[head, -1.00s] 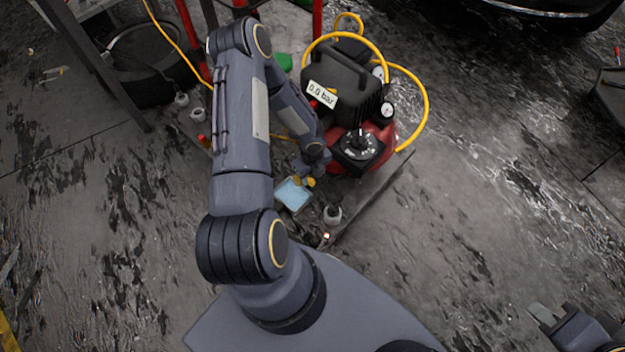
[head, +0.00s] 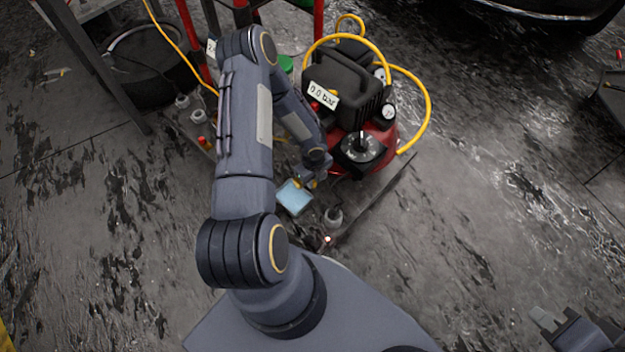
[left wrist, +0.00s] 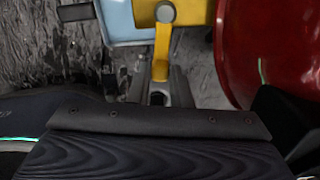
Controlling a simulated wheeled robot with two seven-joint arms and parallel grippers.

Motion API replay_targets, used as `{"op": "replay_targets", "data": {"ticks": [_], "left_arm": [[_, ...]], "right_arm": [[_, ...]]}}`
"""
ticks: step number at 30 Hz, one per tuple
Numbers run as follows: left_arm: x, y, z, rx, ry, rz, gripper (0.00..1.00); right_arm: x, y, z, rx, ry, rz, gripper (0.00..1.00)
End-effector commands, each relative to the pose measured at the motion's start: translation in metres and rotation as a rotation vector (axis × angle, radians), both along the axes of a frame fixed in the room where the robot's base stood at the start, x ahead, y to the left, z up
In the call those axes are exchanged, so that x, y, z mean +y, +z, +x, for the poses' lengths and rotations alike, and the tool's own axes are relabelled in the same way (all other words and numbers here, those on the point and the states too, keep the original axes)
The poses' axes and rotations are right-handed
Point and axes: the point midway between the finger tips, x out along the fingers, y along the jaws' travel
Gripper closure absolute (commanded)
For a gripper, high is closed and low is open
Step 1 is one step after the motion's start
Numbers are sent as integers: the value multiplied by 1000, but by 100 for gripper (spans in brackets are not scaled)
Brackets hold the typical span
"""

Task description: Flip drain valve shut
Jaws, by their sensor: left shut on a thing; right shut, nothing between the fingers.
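The drain valve (left wrist: 166,14) is yellow, with a round grey pivot, and sits beside the red tank (left wrist: 275,50) in the left wrist view. Its yellow lever (left wrist: 161,55) runs down between the fingers of my left gripper (left wrist: 160,90), which is shut on it. In the head view my left gripper (head: 308,181) is low beside the red tank (head: 382,148), and my arm hides most of the valve. My right gripper (head: 548,326) is shut and empty at the lower right, far from the compressor.
A light blue tray (head: 293,197) is on the floor below the valve. A black compressor (head: 345,95) with a "0.0 bar" label, a gauge (head: 389,111) and a yellow hose (head: 426,105) tops the tank.

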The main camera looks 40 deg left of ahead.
Motion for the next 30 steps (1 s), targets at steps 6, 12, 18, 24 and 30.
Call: {"op": "replay_targets", "data": {"ticks": [6,12,18,24,30], "left_arm": [[-1,-1,10,-1,162,2,100],[-1,0,10,-2,168,0,100],[-1,0,10,-2,166,0,62],[-1,0,10,-1,165,0,60],[-1,10,10,-2,165,1,60]], "right_arm": [[0,-10,0,0,0,0,100],[0,-9,0,0,0,0,100],[0,-9,0,0,0,0,100],[0,-9,0,0,0,0,100],[0,-4,0,0,0,0,100]]}}
